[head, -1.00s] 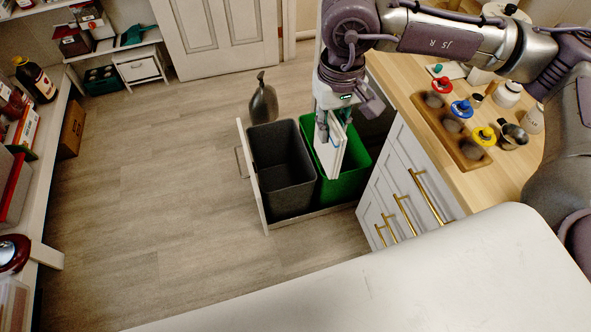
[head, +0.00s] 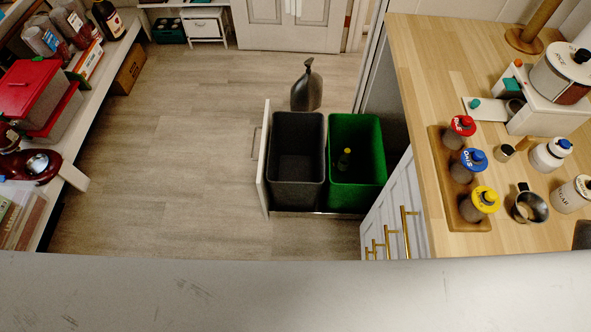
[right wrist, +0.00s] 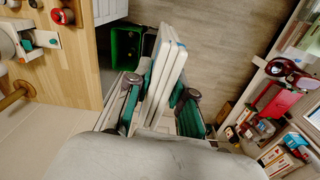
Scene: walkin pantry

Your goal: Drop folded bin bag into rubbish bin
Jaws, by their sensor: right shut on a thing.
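The folded bin bag (right wrist: 166,62) is a white, flat, layered bundle in the right wrist view. My right gripper (right wrist: 158,108) is shut on it, with one finger on each side. Neither arm shows in the head view. Two open bins stand side by side in a pulled-out drawer. The dark grey bin (head: 297,185) is on the left and looks empty. The green bin also shows beyond the bag in the right wrist view (right wrist: 127,46). My left gripper is not in view.
The wooden counter (head: 425,70) on the right carries jars, canisters and a small pan (head: 530,207). Loaded shelves line the left wall. The floor (head: 170,175) left of the drawer is clear.

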